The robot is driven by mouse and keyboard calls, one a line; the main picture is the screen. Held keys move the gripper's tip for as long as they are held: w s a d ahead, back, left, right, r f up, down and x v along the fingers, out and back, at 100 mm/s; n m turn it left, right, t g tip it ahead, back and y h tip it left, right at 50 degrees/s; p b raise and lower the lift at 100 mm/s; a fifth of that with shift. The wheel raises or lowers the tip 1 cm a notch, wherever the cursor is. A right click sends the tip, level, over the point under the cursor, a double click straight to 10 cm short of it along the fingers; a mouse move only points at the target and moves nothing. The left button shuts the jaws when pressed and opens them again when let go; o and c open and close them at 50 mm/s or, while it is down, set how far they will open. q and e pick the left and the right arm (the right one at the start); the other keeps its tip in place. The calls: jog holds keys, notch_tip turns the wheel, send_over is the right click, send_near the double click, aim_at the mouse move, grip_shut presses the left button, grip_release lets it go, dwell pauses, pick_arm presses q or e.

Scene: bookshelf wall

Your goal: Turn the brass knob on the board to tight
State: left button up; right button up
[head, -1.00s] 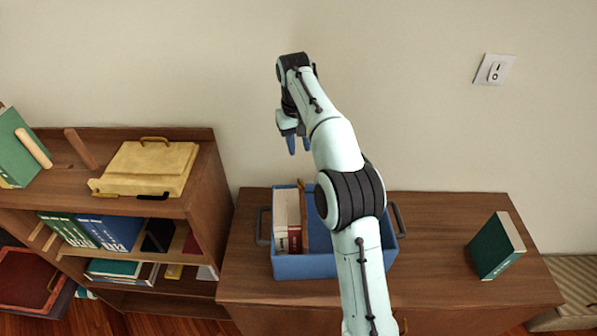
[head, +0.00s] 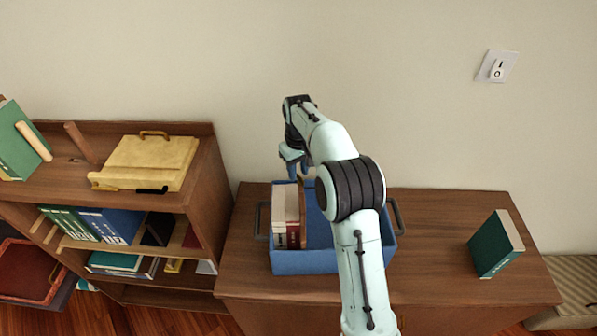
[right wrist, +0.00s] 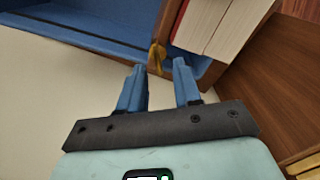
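The brass knob (right wrist: 157,57) shows in the right wrist view as a small yellow piece at the edge of a brown wooden board (right wrist: 169,22). In the head view the board (head: 303,222) stands upright in the blue crate, beside the books; I cannot make out the knob there. My right gripper (head: 298,168) is above the back of the crate. In the right wrist view its two blue fingers (right wrist: 160,72) are apart and empty, with the knob just beyond the tips, roughly between them. The knob's setting cannot be read. My left gripper is not in view.
The blue crate (head: 291,265) holds pale and red books (head: 287,215) and stands on a wooden cabinet (head: 432,240). A green book (head: 495,245) stands at the right. A bookshelf (head: 205,190) with a yellow stand (head: 148,163) is at the left. The wall is close behind.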

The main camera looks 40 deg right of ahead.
jog(key=shift+f, duration=0.6)
grip_shut()
jog(key=shift+d+m, duration=0.1)
jog(key=shift+m, duration=0.2)
jog(key=shift+s+d+m, duration=0.1)
jog(key=shift+d+m, duration=0.1)
jog(key=shift+m, duration=2.3)
